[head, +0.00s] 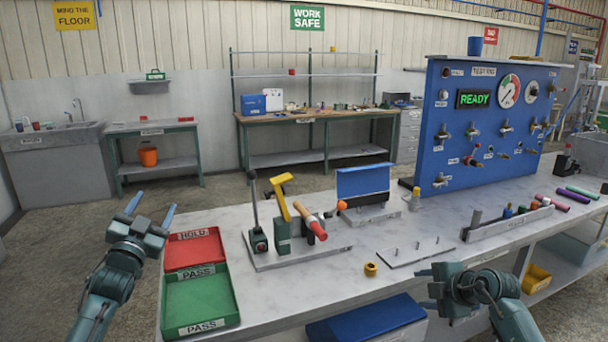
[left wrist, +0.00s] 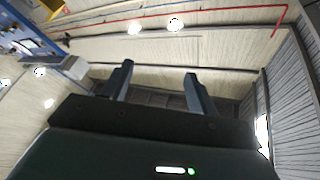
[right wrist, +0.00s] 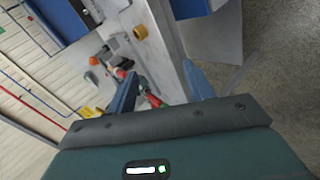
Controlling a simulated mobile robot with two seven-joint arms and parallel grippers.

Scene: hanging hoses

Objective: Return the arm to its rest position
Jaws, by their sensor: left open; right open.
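My left gripper (head: 149,218) is raised at the left of the head view, left of the trays and clear of the bench. Its fingers are apart with nothing between them; they also show in the left wrist view (left wrist: 156,85) against the wall and ceiling. My right gripper (head: 428,288) is at the front edge of the bench, at the lower right of the head view. Its two fingers are apart and empty in the right wrist view (right wrist: 163,85), with the bench edge beyond them.
The bench (head: 290,295) bears a red HOLD tray (head: 194,248), a green PASS tray (head: 200,298), a clamp fixture (head: 285,230) holding a hose, a brass ring (head: 370,269) and a pegged plate (head: 415,252). A blue test panel (head: 450,150) reads READY. A rack (head: 508,222) stands before it.

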